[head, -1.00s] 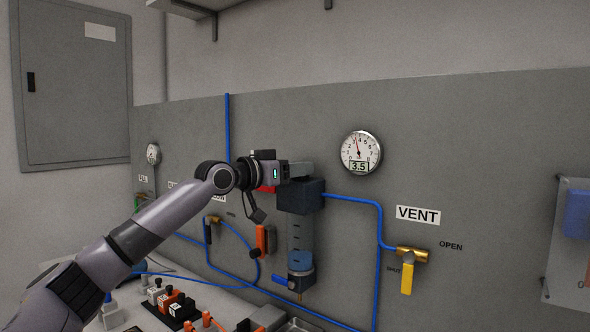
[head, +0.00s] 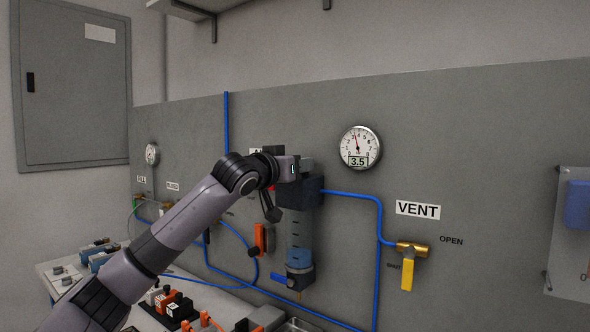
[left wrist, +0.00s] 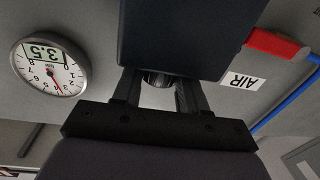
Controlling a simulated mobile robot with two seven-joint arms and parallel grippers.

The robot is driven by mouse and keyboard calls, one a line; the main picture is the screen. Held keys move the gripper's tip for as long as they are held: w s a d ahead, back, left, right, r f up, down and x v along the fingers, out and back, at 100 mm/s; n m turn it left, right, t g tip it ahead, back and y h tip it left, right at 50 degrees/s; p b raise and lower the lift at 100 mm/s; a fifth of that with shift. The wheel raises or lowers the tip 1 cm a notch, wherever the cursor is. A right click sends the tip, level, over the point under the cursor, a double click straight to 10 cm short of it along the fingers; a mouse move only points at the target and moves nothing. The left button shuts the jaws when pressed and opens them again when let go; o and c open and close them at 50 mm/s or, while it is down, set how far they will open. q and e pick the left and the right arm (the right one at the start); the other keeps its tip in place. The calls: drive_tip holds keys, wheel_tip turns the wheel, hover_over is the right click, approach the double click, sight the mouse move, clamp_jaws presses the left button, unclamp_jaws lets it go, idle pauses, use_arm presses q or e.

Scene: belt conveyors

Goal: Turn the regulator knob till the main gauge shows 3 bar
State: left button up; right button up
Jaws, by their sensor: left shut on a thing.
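The main gauge (head: 360,147) on the grey panel has a round white dial, and its display reads 3.5. It shows upside down in the left wrist view (left wrist: 50,66), also at 3.5. The dark regulator block (head: 308,190) sits above a clear bowl with blue liquid. My left gripper (head: 303,166) is at the top of this block, shut on the regulator knob (left wrist: 158,78). Only a small metallic part of the knob shows between the fingers in the left wrist view; the rest is hidden. My right gripper is in neither view.
A yellow vent handle (head: 407,274) hangs down at the right, under the VENT label (head: 418,209). Blue tubes (head: 377,230) run along the panel. An orange handle (head: 259,238) is left of the bowl. Black and orange blocks (head: 176,303) stand on the bench below my arm.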

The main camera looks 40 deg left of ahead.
use_arm(q)
drive_tip(key=shift+f, duration=0.1)
drive_tip(key=o, duration=1.1)
drive_tip(key=shift+c, duration=0.2)
drive_tip(key=shift+s, duration=0.1)
drive_tip(key=s+d+b, duration=0.1)
drive_tip(key=s+b, duration=0.1)
drive_tip(key=s, duration=0.4)
drive_tip(key=shift+s+d+b, duration=0.25)
drive_tip(key=shift+s+b, duration=0.15)
